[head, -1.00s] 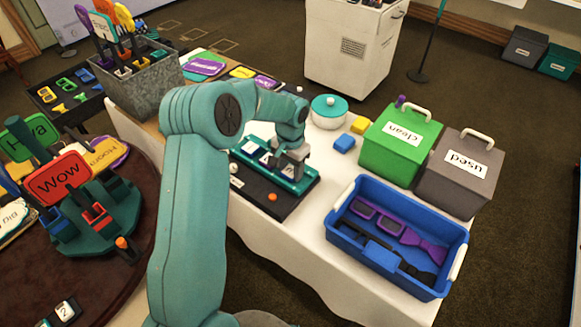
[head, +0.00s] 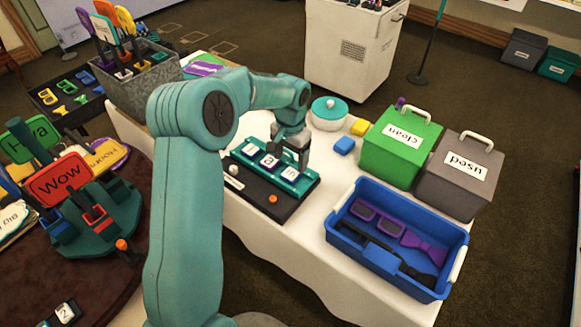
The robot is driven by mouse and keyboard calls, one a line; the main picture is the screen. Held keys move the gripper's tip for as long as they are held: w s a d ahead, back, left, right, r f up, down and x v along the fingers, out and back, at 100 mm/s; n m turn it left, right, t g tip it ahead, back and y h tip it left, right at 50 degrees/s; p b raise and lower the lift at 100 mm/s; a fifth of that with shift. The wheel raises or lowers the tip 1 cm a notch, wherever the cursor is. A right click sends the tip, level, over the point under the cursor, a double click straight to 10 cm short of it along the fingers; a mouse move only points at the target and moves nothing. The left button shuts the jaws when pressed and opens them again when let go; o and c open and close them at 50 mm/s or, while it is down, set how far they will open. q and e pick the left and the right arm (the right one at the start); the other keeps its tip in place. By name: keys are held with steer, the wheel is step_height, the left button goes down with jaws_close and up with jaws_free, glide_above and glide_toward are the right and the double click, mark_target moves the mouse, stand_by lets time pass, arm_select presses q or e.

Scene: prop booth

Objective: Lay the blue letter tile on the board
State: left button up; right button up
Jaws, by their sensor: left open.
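The teal board (head: 299,186) lies on a dark tray on the white-covered table. White-faced letter tiles sit in a row on it: a left tile (head: 252,150), a middle tile (head: 269,160) and a right tile (head: 290,174). The middle tile shows a dark blue edge; the edge colours of the others are too small to tell surely. My left gripper (head: 295,158) is open, just above the board's right part, close over the right tile. It appears empty. My right gripper is not in view.
A blue bin (head: 345,232) holds purple glasses and a tie. A green box (head: 395,165) and a grey box (head: 450,190) stand right.

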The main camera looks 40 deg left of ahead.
mark_target(291, 174)
arm_select(q)
step_height(291, 174, up, 7)
steer(key=shift+f, duration=0.15)
stand_by(0.6)
